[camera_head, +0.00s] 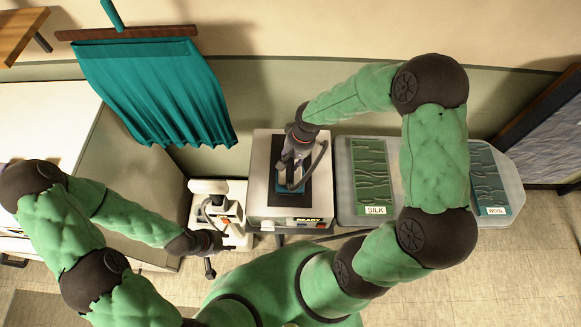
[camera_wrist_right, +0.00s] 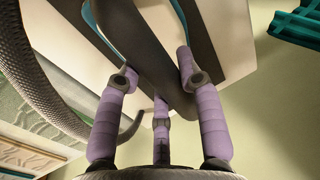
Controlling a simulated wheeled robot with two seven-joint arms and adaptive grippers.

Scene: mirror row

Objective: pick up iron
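The iron (camera_head: 293,183) has a dark body and a teal edge. It is on the dark pad of a light grey station (camera_head: 262,214) labelled READY in the head view. My right gripper (camera_head: 297,152) is over it from above. In the right wrist view, the purple fingers of this gripper (camera_wrist_right: 158,80) lie around the iron's dark handle (camera_wrist_right: 145,50), a finger on each side and a third below. Whether they press on the handle is not clear. My left gripper (camera_head: 210,264) is low beside a small white machine; its fingers are too small to read.
A SILK tray (camera_head: 347,205) and a WOOL tray (camera_head: 511,187) stand right of the station. The small white machine (camera_head: 207,187) stands on its left. A dark cord (camera_head: 325,157) loops by the iron. A teal curtain (camera_head: 150,85) hangs at the back left.

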